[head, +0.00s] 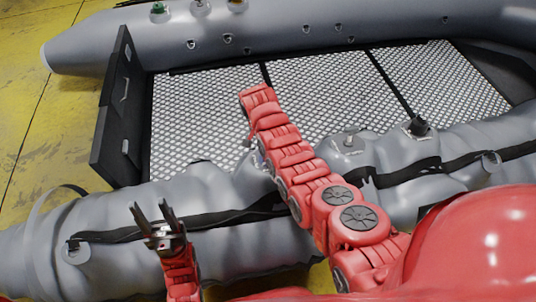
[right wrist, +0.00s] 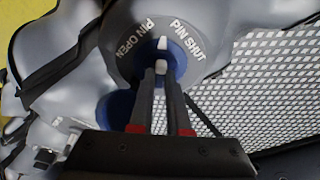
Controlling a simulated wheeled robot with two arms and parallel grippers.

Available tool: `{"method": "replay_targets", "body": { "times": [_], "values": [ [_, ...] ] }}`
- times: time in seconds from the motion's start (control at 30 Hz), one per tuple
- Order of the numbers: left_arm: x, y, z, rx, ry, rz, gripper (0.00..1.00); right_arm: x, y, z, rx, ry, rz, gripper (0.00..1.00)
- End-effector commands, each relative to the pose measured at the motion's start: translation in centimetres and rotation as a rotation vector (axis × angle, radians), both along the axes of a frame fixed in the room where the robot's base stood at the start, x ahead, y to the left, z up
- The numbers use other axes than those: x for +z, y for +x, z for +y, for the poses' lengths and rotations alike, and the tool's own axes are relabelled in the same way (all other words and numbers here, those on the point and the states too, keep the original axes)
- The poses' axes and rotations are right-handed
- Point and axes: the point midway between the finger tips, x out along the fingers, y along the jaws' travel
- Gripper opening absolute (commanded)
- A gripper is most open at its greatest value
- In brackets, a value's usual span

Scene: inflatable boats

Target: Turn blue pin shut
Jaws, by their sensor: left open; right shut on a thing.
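The blue pin (right wrist: 180,68) shows in the right wrist view, set in a round grey valve collar lettered PIN OPEN on the left and PIN SHUT on the right. White marks on it point up, between the two labels. My right gripper (right wrist: 161,88) has its dark fingers close together at the pin, shut on it; the fingers hide part of it. In the head view the right arm reaches over the near tube, and its fingers and the pin are hidden. My left gripper (head: 153,220) is open and empty above the near tube at lower left.
The grey inflatable boat's near tube (head: 110,252) carries black straps and other fittings, including a grey one (head: 349,143) and a black one (head: 418,126). A black transom board (head: 112,112) stands at left. The patterned deck (head: 335,85) is clear.

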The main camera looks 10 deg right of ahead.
Motion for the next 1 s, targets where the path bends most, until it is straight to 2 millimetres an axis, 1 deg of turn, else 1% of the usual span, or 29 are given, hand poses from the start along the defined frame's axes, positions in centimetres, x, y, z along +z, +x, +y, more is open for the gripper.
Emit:
{"method": "replay_targets", "body": {
  "times": [0.03, 0.4, 0.6, 0.8, 1.0],
  "values": [
    [-1.5, 0.0, 0.0, 0.000, 0.000, 0.000, 0.50, -0.8, 0.1, 0.1, -0.039, -0.008, -0.001, 0.00],
    [-6.7, 0.0, 0.0, 0.000, 0.000, 0.000, 0.50, -0.9, 0.2, 0.2, -0.377, -0.078, 0.003, 0.00],
    [-9.3, 0.0, 0.0, 0.000, 0.000, 0.000, 0.50, -0.9, 0.4, 0.3, -0.531, -0.107, 0.001, 0.00],
    [-11.1, 0.0, 0.0, 0.000, 0.000, 0.000, 0.50, -0.7, 0.4, 0.3, -0.644, -0.131, 0.003, 0.00],
    [-12.1, 0.0, 0.0, 0.000, 0.000, 0.000, 0.50, -0.4, 0.5, 0.3, -0.708, -0.142, 0.001, 0.00]
  ]
}}
